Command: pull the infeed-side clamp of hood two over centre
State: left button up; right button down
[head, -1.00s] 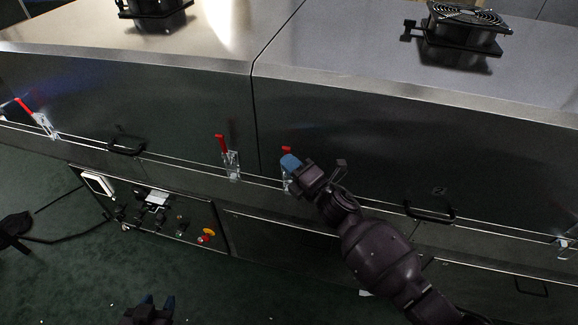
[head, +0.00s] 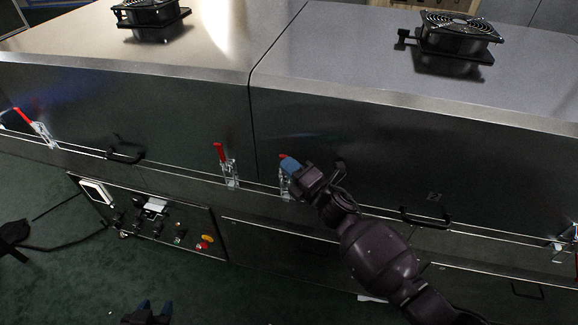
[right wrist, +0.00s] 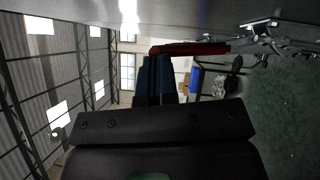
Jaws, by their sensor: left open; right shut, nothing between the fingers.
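The clamp (head: 285,187) just right of the seam, on the right-hand hood (head: 350,150), has a red handle. Its red tip (head: 283,157) shows just past the fingertips. My right gripper (head: 289,165) is shut and empty, its blue fingers in front of this handle and hiding most of it. In the right wrist view the red handle (right wrist: 190,48) passes close to the shut fingertips (right wrist: 155,62); whether they touch I cannot tell. My left gripper (head: 153,310) is open and empty at the bottom edge, low over the floor, far from the clamp.
Another red-handled clamp (head: 228,168) stands upright left of the seam on the left hood (head: 120,100). One more (head: 42,130) is at far left. Black handles (head: 425,217) stick out from the hoods. A control panel (head: 150,215) with a red button sits below. Green floor is open at lower left.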

jog(key=v, duration=1)
jog(key=shift+s+d+f+b, duration=0.15)
jog(key=shift+s+b, duration=0.15)
jog(key=d+f+m+t+h, duration=0.1)
jog(key=d+m+h, duration=0.7)
jog(key=m, duration=0.9)
jog(key=s+d+f+m+g+h, duration=0.1)
jog(key=s+d+f+m, duration=0.2)
jog(key=s, duration=0.4)
jog(key=s+d+f+m+g+h, duration=0.1)
jog(key=s+d+f+m+h, duration=0.1)
jog(key=s+f, duration=0.3)
jog(key=s+d+f+m+g+h, duration=0.1)
jog(key=s+d+f+m+g, duration=0.1)
jog(key=s, duration=0.6)
jog(key=d+f+m, duration=0.1)
jog(key=d+m, duration=0.1)
jog(key=m, duration=0.1)
jog(key=shift+s+d+f, duration=0.3)
jog(key=shift+s+f, duration=0.1)
